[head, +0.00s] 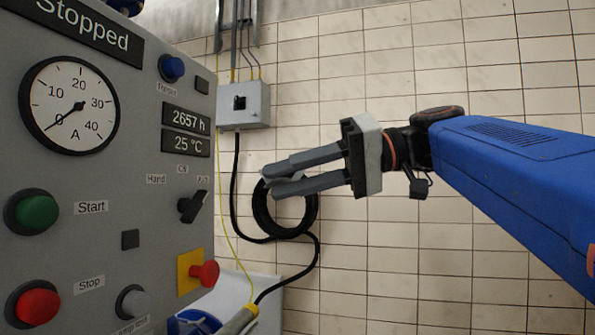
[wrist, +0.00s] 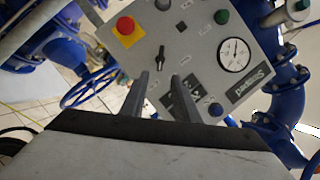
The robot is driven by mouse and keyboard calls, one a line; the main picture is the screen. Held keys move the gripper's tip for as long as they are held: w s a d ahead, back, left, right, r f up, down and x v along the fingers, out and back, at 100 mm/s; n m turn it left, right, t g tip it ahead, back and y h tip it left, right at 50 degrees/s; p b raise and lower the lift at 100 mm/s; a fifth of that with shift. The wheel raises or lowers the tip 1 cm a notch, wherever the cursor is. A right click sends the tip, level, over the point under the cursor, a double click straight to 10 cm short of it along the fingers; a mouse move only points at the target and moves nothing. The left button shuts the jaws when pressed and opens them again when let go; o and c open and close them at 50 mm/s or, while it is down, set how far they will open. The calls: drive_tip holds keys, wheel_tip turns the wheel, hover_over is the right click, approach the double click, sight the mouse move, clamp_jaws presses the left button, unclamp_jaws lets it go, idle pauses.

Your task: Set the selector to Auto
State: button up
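The selector (head: 193,207) is a black knob with a bar handle on the grey control panel, below the labels Hand, Off and one partly covered label at the right. Its handle leans up and right in the head view. With the slanted view, I cannot tell for sure which label it points at. The selector also shows in the wrist view (wrist: 162,62), just beyond the fingertips. My gripper (head: 268,182) is to the right of the selector, with its fingers toward the panel. It is open and empty, and apart from the knob. The wrist view shows a gap between the fingers (wrist: 159,78).
Near the selector are a red emergency stop (head: 205,273) on yellow, a green Start button (head: 37,212), a red Stop button (head: 38,306) and a gauge (head: 69,105). A grey box (head: 243,105) and coiled black cable (head: 262,215) are on the tiled wall. Blue pipes (wrist: 287,105) flank the panel.

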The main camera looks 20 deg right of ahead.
drive_tip(key=shift+v, duration=2.3)
wheel_tip(320, 180, down, 27)
drive_tip(key=m+h, duration=0.5)
drive_tip(key=h, duration=0.2)
drive_tip(key=s+d+f+h, duration=0.2)
drive_tip(key=f, duration=0.6)
drive_tip(key=s+d+f+h, duration=0.2)
drive_tip(key=d+f, duration=0.1)
drive_tip(key=f, duration=0.5)
drive_tip(key=s+d+f+n+h, duration=0.1)
drive_tip(key=d+f+h, duration=0.1)
drive_tip(key=f, duration=0.6)
drive_tip(key=shift+s+d+g+h, duration=0.3)
drive_tip(key=shift+s+h, duration=0.1)
drive_tip(key=shift+h, duration=0.1)
drive_tip(key=shift+f, duration=0.15)
